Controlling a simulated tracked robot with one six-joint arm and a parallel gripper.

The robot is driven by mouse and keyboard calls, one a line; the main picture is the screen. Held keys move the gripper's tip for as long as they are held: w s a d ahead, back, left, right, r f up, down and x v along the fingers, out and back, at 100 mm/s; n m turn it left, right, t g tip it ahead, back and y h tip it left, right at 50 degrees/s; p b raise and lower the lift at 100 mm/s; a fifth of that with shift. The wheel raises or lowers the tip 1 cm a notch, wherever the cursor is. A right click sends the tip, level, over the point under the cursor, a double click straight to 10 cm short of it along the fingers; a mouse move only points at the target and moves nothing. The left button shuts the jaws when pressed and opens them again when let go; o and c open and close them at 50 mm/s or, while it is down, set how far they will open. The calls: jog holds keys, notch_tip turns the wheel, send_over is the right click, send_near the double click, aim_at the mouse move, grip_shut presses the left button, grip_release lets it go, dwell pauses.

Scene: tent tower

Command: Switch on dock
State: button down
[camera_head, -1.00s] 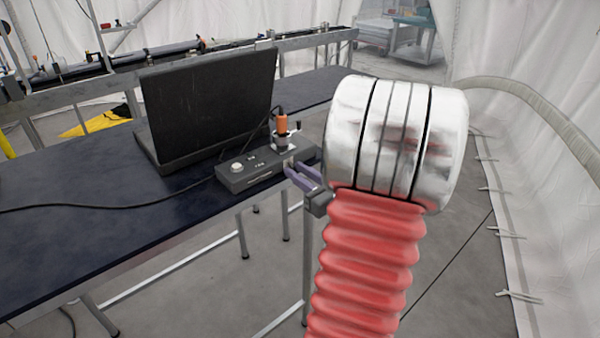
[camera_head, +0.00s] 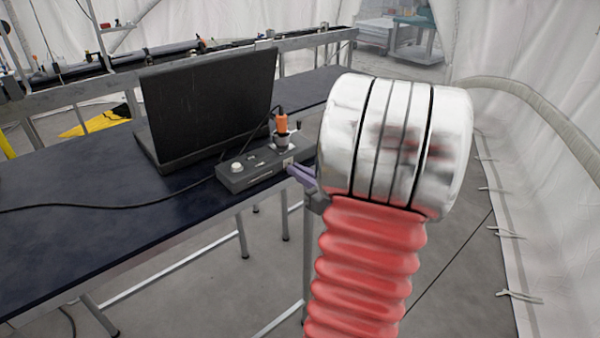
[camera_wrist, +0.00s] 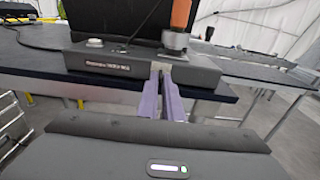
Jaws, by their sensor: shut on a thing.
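The dock (camera_head: 250,170) is a long dark grey box near the edge of the dark table. My gripper (camera_head: 289,166) has purple fingers at the right part of the dock's front face. In the wrist view the fingertips (camera_wrist: 160,68) come together on a small pale part of the dock's front, below the tool. The fingers mostly hide that part, so its position cannot be told.
An open black laptop (camera_head: 208,105) stands behind the dock. A black cable (camera_head: 120,207) runs left across the table (camera_head: 80,240). A metal rail frame (camera_head: 310,40) stands behind. The tent wall and a pale hose (camera_head: 540,105) are at the right.

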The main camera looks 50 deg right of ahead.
jog(key=shift+w+d+r+g+y, duration=0.1)
jog(key=shift+r+g+y, duration=0.35)
jog(key=shift+g, duration=0.9)
jog(key=shift+w+r+g+y, duration=0.2)
jog(key=shift+r+g, duration=0.3)
jog(key=shift+g, duration=0.8)
jog(key=shift+w+d+r+g+y, duration=0.1)
jog(key=shift+r+g+y, duration=0.35)
jog(key=shift+g, duration=1.2)
jog(key=c, duration=1.9)
grip_release()
jog(key=shift+r, duration=0.1)
jog(key=shift+c, duration=0.2)
jog(key=shift+a, duration=0.1)
jog(key=v, duration=1.3)
jog(key=shift+s+r, duration=0.25)
